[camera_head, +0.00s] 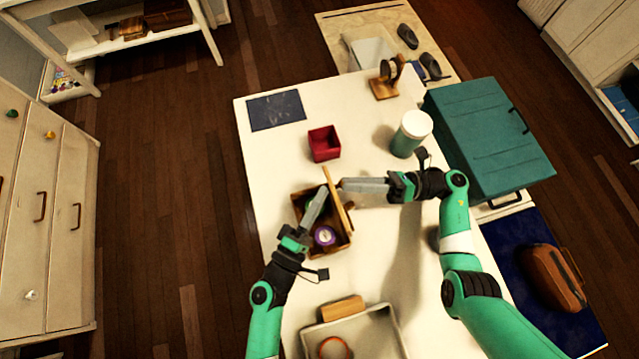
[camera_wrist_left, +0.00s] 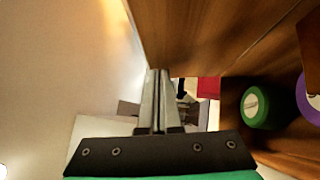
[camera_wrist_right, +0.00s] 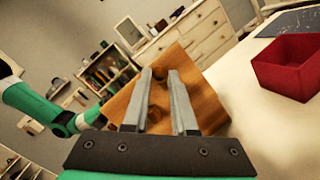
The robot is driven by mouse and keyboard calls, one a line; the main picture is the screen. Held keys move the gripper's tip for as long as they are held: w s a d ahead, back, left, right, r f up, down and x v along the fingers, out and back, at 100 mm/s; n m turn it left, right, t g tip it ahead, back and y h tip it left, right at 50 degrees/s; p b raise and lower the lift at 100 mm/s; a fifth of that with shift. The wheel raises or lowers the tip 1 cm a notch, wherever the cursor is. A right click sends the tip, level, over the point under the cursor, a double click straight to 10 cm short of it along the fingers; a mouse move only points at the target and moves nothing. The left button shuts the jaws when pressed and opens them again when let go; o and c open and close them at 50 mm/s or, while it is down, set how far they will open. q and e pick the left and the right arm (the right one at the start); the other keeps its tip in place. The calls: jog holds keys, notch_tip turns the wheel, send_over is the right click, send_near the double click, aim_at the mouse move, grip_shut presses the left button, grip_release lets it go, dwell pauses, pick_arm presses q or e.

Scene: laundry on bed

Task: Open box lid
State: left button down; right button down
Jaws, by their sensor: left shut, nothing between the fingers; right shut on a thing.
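The wooden box (camera_head: 346,243) stands on the white table with its inside showing and a purple roll (camera_head: 324,236) in it. Its wooden lid (camera_head: 334,187) is raised and steeply tilted at the box's right side. It also fills the middle of the right wrist view (camera_wrist_right: 207,103). My right gripper (camera_head: 341,184) is shut on the lid, apparently at its knob.
A red open bin (camera_head: 324,143) stands just behind the box. A white-lidded canister (camera_head: 411,133) and a teal case (camera_head: 490,140) are at the right. A grey tray (camera_head: 388,318) lies in front.

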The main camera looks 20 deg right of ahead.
jog(key=shift+f, duration=0.35)
pick_arm(q)
jog(key=shift+s+d+r, duration=0.15)
jog(key=shift+d+r, duration=0.05)
jog(key=shift+d, duration=0.55)
pick_arm(e)
jog(key=shift+s+a, duration=0.15)
jog(key=c, duration=0.7)
grip_release()
jog(key=shift+r, duration=0.1)
pick_arm(q)
jog(key=shift+a, duration=0.15)
pick_arm(e)
jog(key=shift+r, duration=0.1)
